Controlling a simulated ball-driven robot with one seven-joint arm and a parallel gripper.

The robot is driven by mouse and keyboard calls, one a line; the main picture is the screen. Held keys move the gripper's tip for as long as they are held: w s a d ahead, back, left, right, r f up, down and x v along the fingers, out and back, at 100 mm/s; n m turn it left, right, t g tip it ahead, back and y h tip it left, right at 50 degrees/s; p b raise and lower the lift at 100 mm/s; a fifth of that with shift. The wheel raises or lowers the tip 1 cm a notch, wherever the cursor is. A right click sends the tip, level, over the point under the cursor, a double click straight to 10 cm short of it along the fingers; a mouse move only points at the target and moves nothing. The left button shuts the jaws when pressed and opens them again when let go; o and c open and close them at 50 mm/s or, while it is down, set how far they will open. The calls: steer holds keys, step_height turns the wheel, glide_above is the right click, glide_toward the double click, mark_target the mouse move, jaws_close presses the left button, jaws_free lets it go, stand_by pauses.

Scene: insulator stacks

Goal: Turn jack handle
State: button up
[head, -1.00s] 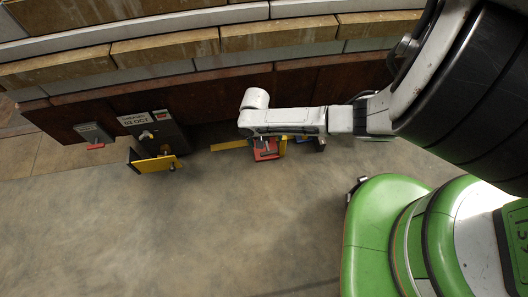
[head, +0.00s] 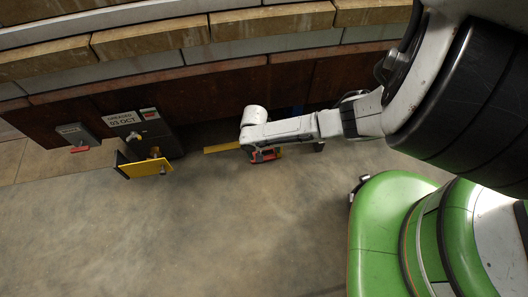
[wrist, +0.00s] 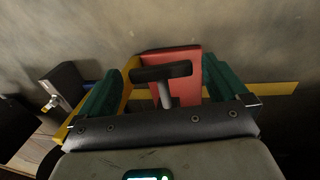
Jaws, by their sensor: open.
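A black T-shaped handle (wrist: 160,73) on a grey stem stands in front of a red plate (wrist: 180,57) in the wrist view. My gripper (wrist: 160,75) is open, with one green finger on each side of the handle. Both fingers look apart from the handle; how deep they reach relative to it is hard to tell. In the head view, my arm covers the gripper and the handle. Only part of the red piece (head: 263,157) shows below the arm's end.
A dark box (head: 147,132) with a label and an open yellow door (head: 143,168) stands to the left. A smaller grey box (head: 76,134) is further left. A yellow strip (head: 221,147) runs beside the red piece. The concrete floor in front is clear.

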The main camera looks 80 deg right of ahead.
steer(key=c, duration=1)
steer(key=shift+s+t+y+p, duration=0.3)
steer(key=shift+t+p, duration=0.2)
steer(key=shift+t, duration=0.2)
steer(key=shift+s+d+t+y, duration=0.1)
steer(key=shift+t+y, duration=0.5)
steer(key=shift+t, duration=0.9)
steer(key=o, duration=1)
steer(key=shift+r, duration=0.1)
steer(key=p+v, duration=0.6)
steer(key=v, duration=0.4)
steer(key=shift+r, duration=0.3)
